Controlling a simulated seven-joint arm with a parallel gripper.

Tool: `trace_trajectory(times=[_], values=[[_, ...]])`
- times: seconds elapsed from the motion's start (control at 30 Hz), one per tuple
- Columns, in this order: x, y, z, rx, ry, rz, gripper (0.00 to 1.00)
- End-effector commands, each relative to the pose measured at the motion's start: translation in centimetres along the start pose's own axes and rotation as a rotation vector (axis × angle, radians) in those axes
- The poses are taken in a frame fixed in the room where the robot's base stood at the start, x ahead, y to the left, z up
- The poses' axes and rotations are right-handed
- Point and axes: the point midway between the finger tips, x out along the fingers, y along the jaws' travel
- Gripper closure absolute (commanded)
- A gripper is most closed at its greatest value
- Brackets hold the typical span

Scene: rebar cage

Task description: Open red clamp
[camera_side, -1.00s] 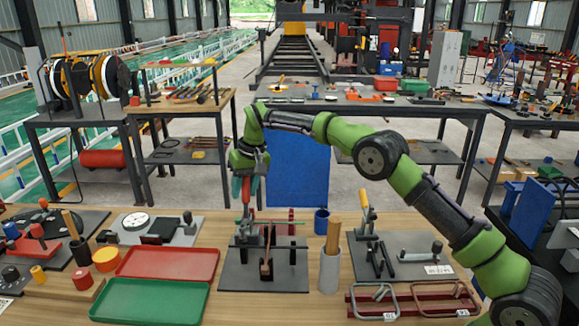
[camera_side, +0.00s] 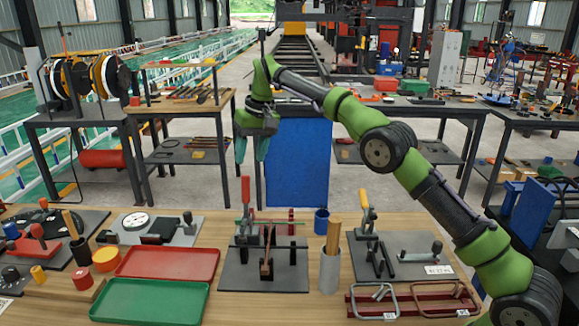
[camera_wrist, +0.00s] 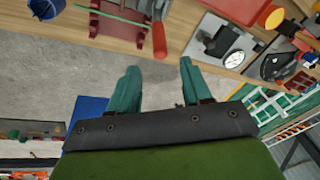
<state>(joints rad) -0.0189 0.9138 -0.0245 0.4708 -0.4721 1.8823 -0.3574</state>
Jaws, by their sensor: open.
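The red clamp handle (camera_side: 246,193) stands upright on a dark plate (camera_side: 285,279) at the middle of the table in the side view. A thin green rod (camera_side: 280,221) lies across the fixture just behind it. My gripper (camera_side: 252,155) hangs in the air above the clamp handle, apart from it, fingers pointing down. In the wrist view my gripper (camera_wrist: 158,78) shows two teal fingers spread apart with nothing between them.
A red tray (camera_side: 168,263) and a green tray (camera_side: 150,301) lie left of the fixture. A grey cup (camera_side: 330,271) with a wooden handle and a blue cup (camera_side: 321,221) stand to its right. A yellow-handled clamp (camera_side: 364,200) stands further right.

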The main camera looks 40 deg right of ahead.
Motion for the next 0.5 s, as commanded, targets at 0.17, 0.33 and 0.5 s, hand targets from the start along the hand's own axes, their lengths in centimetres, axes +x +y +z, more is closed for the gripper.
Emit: trace_trajectory(times=[0.17, 0.33, 0.5], values=[[-1.13, -0.05, 0.02, -0.001, 0.0, -0.001, 0.52], [-1.26, -0.04, 0.05, 0.0, -0.001, -0.001, 0.52], [-1.21, -0.23, 0.11, -0.003, -0.002, -0.002, 0.61]])
